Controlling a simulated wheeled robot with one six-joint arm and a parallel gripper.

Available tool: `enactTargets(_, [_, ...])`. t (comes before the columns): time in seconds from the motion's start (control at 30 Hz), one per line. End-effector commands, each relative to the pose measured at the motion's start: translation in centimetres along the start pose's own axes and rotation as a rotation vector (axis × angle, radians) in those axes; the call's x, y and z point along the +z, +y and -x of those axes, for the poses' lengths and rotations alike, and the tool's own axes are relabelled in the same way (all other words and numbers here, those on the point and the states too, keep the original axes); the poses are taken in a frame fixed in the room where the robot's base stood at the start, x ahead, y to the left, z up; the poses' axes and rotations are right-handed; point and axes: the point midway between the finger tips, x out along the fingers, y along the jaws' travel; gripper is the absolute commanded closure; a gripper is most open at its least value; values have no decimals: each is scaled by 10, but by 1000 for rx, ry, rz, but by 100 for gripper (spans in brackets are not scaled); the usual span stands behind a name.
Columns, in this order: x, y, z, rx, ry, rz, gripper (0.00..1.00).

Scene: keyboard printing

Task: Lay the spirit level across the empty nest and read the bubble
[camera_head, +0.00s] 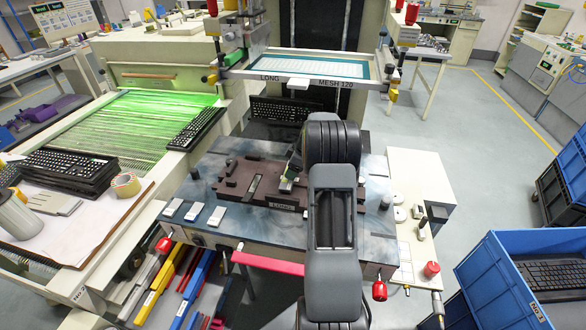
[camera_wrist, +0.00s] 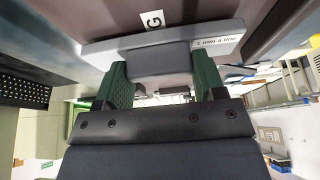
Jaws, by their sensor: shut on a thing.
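The brown nest (camera_head: 232,187) lies on the dark blue printing bed, with a "LONG" label at its front and no keyboard in it. My gripper (camera_head: 290,172) is over the nest's middle, partly behind my arm in the head view. In the wrist view my gripper (camera_wrist: 161,68) has its green fingers shut on the grey spirit level (camera_wrist: 110,50), which carries a "1 mm a line" label. The level's pale end (camera_head: 286,184) shows below the fingers in the head view. It is at or just above the nest; I cannot tell whether it touches. The bubble is not visible.
The screen frame (camera_head: 300,80), marked "MESH 120", stands raised behind the nest. Small grey blocks (camera_head: 194,211) lie at the bed's left front. Keyboards (camera_head: 70,168) are stacked on the left table. A blue crate (camera_head: 490,285) with a keyboard stands at right.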

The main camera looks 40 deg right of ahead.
Motion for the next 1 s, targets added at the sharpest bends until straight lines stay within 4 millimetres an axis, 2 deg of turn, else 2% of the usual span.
enactTargets(0.73, [3, 0, -6, 1, 0, 0, 75])
enactTargets(0.77, [2, 0, -6, 1, 0, 0, 34])
enactTargets(1.0, [2, 0, -6, 0, 0, 0, 11])
